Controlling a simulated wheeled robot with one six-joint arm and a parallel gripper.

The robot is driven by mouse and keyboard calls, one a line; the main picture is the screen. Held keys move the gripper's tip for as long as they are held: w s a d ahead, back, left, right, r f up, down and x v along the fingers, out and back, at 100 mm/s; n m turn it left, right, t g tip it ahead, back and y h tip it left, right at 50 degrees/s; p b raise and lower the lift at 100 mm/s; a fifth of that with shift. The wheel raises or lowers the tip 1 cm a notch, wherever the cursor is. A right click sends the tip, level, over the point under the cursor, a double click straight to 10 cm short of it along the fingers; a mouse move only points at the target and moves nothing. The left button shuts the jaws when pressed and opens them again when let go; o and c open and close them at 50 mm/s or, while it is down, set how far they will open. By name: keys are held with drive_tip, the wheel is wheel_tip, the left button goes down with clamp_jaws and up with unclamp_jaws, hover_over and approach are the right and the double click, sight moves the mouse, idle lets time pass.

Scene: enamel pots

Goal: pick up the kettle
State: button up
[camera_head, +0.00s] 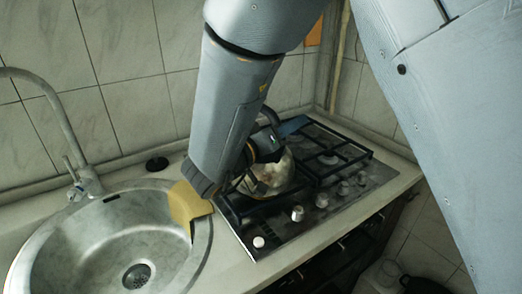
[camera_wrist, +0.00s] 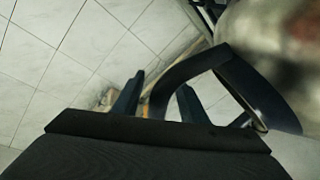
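The kettle (camera_head: 276,180) is a shiny, stained metal pot standing on the left part of the gas stove, partly hidden behind my arm in the head view. In the wrist view, its blurred body (camera_wrist: 275,35) fills the upper right. Its black curved handle (camera_wrist: 190,68) arches from the body toward my gripper (camera_wrist: 157,98). My gripper's two dark fingers are apart, and part of the handle shows between them. I cannot tell whether either finger touches it. The fingertips are not clear in the head view.
The gas stove (camera_head: 326,207) has black grates and several front knobs. A round steel sink (camera_head: 105,235) with a tall faucet (camera_head: 62,118) lies left. A yellow item (camera_head: 188,204) sits at the sink's right rim. A tiled wall (camera_head: 125,50) stands close behind.

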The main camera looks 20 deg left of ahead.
clamp_jaws()
idle(0.9)
drive_tip(key=shift+r, duration=0.1)
